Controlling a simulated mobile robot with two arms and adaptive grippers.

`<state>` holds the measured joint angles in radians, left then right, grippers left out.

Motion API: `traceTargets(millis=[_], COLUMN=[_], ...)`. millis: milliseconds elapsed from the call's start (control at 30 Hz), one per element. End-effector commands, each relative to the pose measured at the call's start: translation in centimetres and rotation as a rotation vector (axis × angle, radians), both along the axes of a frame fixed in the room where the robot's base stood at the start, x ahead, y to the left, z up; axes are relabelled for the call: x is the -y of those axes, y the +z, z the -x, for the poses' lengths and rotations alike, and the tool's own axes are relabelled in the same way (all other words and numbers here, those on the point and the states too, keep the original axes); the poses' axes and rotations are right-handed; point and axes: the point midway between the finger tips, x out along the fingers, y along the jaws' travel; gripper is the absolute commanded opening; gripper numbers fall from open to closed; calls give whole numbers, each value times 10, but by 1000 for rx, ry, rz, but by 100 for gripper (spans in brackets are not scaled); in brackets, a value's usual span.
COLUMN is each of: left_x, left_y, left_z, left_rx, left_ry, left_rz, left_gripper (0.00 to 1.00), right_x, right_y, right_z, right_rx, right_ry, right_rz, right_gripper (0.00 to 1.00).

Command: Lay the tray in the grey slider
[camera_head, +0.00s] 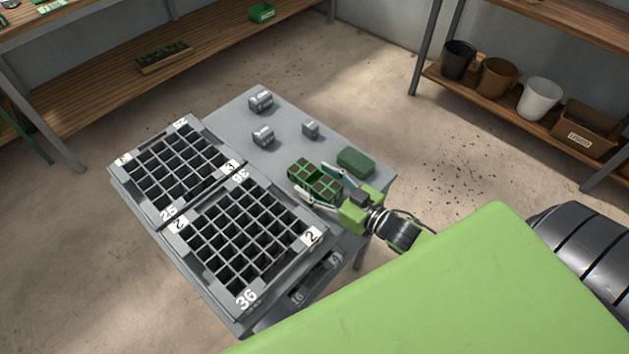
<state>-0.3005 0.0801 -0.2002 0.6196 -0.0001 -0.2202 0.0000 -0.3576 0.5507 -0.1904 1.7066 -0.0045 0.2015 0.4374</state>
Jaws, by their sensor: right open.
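A small green tray (304,170) with several brown soil-filled cells sits on the right part of the grey table. My right gripper (314,181) is open around it, with a pale finger on either side; I cannot tell whether the fingers touch it. Two grey gridded frames lie on the left part of the table: a farther one (137,158) and a nearer one (243,288), both with number labels. Their square cells look dark and empty. I cannot tell which part is the grey slider. My left gripper is not in view.
A dark green block (356,162) lies just right of the tray. Several small grey labelled blocks (262,135) stand at the back of the table (225,125). Shelves with pots (540,98) stand at the back right. The table between blocks and tray is clear.

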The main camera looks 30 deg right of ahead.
Motion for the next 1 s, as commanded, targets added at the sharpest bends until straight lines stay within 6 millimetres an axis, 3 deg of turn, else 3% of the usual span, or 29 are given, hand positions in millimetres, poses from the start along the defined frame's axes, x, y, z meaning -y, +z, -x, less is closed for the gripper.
traceTargets(millis=[333, 367, 500, 600, 1000], left_x=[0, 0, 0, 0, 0], left_y=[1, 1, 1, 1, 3], left_z=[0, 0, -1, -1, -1], left_rx=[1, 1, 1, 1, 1], left_ry=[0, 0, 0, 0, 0], left_rz=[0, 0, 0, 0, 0], left_gripper=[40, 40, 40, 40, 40], right_x=[-3, -3, -3, -3, -3], right_y=[-2, -2, -2, -1, 9], right_z=[-9, -9, -9, -9, -9], right_rx=[-2, -2, -2, 0, 1], right_ry=[0, 0, 0, 0, 0], right_rz=[0, 0, 1, 0, 1], right_gripper=[60, 55, 18, 11, 11])
